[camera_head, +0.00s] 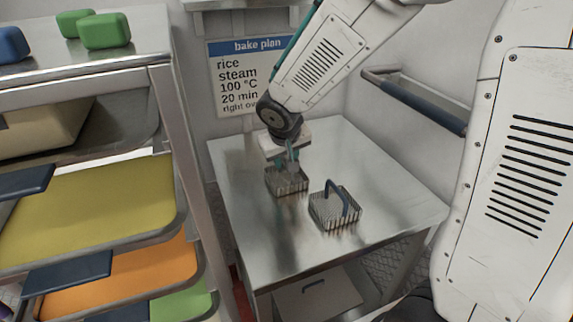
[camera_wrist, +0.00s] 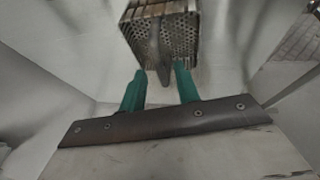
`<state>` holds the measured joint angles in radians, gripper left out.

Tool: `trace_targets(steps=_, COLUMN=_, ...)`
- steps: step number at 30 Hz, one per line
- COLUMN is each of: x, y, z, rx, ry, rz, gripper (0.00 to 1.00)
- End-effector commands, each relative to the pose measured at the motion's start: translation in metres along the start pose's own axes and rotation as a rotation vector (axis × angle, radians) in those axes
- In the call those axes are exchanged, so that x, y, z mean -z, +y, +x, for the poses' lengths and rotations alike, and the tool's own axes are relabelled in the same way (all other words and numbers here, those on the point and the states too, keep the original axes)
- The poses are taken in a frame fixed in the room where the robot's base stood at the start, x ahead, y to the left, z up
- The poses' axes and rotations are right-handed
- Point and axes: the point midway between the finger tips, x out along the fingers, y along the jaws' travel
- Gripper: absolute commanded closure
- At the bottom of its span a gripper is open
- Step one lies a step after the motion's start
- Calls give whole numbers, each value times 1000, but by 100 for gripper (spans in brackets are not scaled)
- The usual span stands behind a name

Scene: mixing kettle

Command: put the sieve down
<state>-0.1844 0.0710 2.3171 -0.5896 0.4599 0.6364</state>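Two small square metal sieves with dark arched handles are on the steel table (camera_head: 400,185). One sieve (camera_head: 287,181) is directly under my gripper (camera_head: 290,160) and appears to rest on the tabletop. The other sieve (camera_head: 336,209) stands just to its right, its handle upright. In the wrist view, the perforated sieve (camera_wrist: 180,33) is at the top, with its handle pointing toward the gap between my green fingertips (camera_wrist: 161,75). The fingers are apart, with space visible on both sides of the handle. In the head view the handle of the left sieve is mostly hidden by the fingers.
A rack with yellow (camera_head: 95,205) and orange (camera_head: 125,280) trays stands at the left, with green blocks (camera_head: 105,31) on top. A bake plan sign (camera_head: 240,75) hangs behind the table. A wall rail (camera_head: 415,100) is at the right. The table's right side is clear.

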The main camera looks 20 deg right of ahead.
Motion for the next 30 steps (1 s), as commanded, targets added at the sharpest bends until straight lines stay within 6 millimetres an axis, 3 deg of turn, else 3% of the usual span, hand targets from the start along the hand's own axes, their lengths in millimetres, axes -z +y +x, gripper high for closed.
trace_targets(steps=3, x=1, y=-1, z=-28, rx=2, ry=6, rz=0, gripper=68)
trace_targets(steps=9, x=1, y=0, z=-61, rx=2, ry=3, rz=1, gripper=68)
trace_targets(steps=20, x=-6, y=6, z=-82, rx=-1, ry=-8, rz=7, gripper=68)
trace_targets(steps=23, x=-24, y=23, z=-100, rx=-7, ry=-34, rz=26, gripper=68)
trace_targets(steps=25, x=-47, y=38, z=-120, rx=-5, ry=-67, rz=44, gripper=68)
trace_targets(steps=30, x=-120, y=63, z=-168, rx=41, ry=-168, rz=71, gripper=68)
